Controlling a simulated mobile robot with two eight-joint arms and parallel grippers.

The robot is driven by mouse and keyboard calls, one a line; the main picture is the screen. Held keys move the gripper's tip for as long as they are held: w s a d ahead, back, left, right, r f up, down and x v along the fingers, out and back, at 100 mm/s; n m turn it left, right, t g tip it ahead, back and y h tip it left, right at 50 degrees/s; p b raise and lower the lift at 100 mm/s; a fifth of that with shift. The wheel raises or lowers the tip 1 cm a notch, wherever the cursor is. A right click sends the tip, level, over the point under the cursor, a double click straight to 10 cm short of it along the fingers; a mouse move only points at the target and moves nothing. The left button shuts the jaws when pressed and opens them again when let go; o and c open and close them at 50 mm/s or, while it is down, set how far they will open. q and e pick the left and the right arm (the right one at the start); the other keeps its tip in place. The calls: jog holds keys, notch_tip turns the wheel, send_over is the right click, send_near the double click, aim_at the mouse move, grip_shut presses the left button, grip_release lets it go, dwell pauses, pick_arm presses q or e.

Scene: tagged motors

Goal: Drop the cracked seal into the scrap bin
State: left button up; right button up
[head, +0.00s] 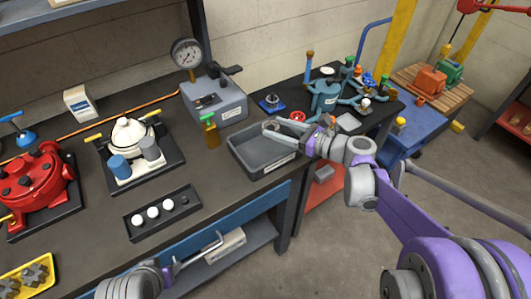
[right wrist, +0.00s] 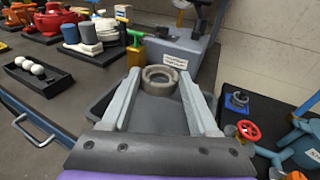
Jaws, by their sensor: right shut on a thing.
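A grey ring, the seal (right wrist: 160,78), sits between the fingertips of my right gripper (right wrist: 162,84), which is shut on it. The seal also shows in the head view (head: 271,125). I cannot make out a crack. My right gripper (head: 284,130) holds it over an open grey bin (head: 233,152) with a white label too small to read; this looks like the scrap bin. The bin's rim also shows in the right wrist view (right wrist: 100,108), with its floor below the ring. My left gripper (head: 172,271) is at the bottom edge, partly cut off; its fingers are unclear.
A black tray with white balls (head: 162,212) lies front left. A teal pump with pipes (head: 325,97) stands at right. Bare bench lies left of the bin.

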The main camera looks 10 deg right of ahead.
jog(key=shift+f, duration=0.35)
jog(key=shift+w, duration=0.1)
jog(key=o, duration=1.4)
jog(key=v, duration=1.1)
jog(key=shift+b, duration=0.35)
